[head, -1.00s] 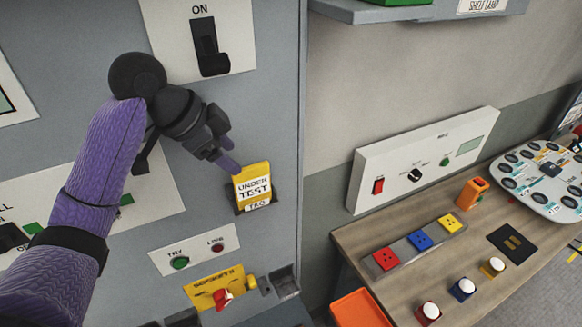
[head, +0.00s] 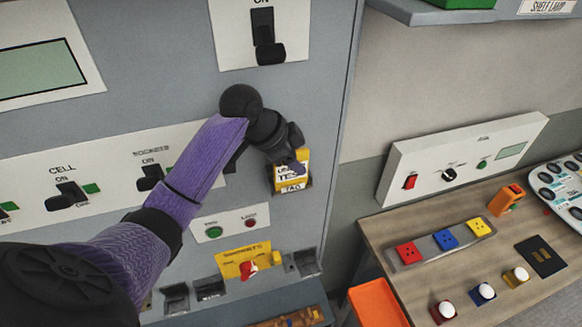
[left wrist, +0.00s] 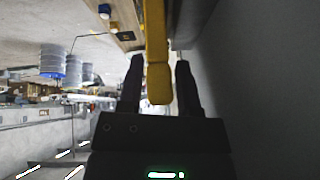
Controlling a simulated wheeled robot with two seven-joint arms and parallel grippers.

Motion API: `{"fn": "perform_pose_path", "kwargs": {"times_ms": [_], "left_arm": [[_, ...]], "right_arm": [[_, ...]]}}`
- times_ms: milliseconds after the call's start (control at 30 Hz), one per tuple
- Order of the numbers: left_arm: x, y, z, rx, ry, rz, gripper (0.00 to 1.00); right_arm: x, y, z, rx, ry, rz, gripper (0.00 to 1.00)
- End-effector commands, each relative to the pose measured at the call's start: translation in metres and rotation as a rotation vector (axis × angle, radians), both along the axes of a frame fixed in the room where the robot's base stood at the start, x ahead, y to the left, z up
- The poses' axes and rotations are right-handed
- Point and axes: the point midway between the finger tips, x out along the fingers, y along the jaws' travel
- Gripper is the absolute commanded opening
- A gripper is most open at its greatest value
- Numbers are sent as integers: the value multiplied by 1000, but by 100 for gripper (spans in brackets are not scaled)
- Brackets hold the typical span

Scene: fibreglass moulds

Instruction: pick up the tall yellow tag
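The tall yellow tag (head: 287,177), with a white label that reads partly "TEST", stands in a dark holder on the grey panel in the head view. The holder hides its foot. My left gripper (head: 298,167) is in front of the tag's upper part and covers some of its lettering. In the left wrist view the tag (left wrist: 158,65) shows edge-on as a yellow strip between the two dark fingers of my left gripper (left wrist: 160,85). The fingers are apart, with a narrow gap on each side of the tag. My right gripper is not in view.
Below the tag, the panel has a green and a red button (head: 231,228) and a yellow plate with a red knob (head: 244,262). Switches (head: 66,195) sit to the left. A wooden bench (head: 420,275) with coloured sockets stands to the right.

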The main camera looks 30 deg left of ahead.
Motion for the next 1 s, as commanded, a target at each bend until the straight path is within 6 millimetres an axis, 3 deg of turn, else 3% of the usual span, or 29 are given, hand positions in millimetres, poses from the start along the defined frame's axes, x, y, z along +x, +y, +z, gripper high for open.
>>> {"fn": "perform_pose_path", "kwargs": {"times_ms": [33, 200, 633, 867, 1000], "left_arm": [[0, 0, 0, 0, 0, 0, 31], [0, 0, 0, 0, 0, 0, 0], [0, 1, 4, 2, -3, 0, 0], [1, 1, 34, 3, -8, 0, 0], [-14, -21, 33, 2, -3, -5, 0]], "right_arm": [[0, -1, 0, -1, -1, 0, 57], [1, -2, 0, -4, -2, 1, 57], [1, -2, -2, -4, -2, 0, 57], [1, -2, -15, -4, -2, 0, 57], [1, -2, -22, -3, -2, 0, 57]]}}
